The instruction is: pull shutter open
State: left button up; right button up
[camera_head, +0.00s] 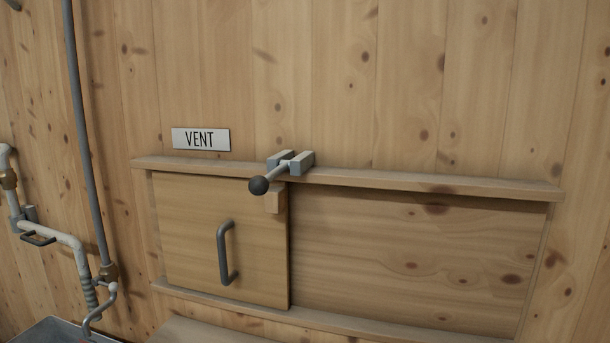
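A wooden shutter panel (190,255) sits in the left part of a framed wooden recess in the plank wall. A grey vertical bar handle (227,252) is fixed near the middle of the panel. A grey latch with a dark ball knob (259,186) is mounted on the top rail, its rod passing over the rail near the panel's upper right corner. A small wooden block (275,202) is at that corner, just below the latch. Neither of my grippers shows in this view.
A white VENT sign (200,139) is above the shutter. The top rail (440,183) and bottom rail (400,330) extend right past a recessed plank area (410,260). Grey pipes (85,130) and a tap (100,305) stand at left, above a metal basin (55,332).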

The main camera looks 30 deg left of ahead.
aim_at(219, 238)
jog(key=u, duration=1.45)
